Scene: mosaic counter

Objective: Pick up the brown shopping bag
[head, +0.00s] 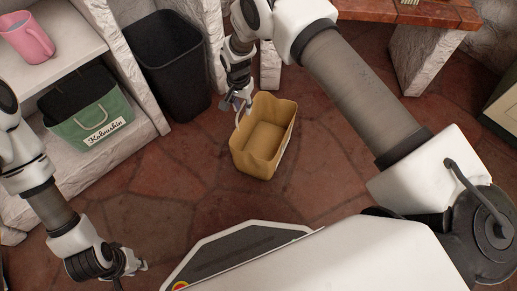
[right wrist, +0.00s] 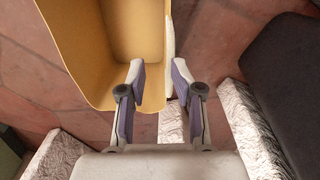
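The brown shopping bag (head: 262,150) stands open-topped on the floor in the middle of the head view. Its inside shows, with a pale handle at its left rim. In the right wrist view the bag (right wrist: 85,45) fills the upper left. My right gripper (head: 241,104) is at the bag's upper left rim. In the right wrist view the right gripper (right wrist: 159,84) has its fingers apart, one on the bag's inner side and one outside, with the pale edge between them. My left gripper (head: 138,266) is low at the left, away from the bag; its fingers are too small to judge.
A green bag (head: 92,122) with a printed label sits in a stone shelf at the left, below a pink mug (head: 28,40). A black bin (head: 168,62) stands beyond it. A red-topped counter (head: 420,12) is at the upper right. Floor around the brown bag is clear.

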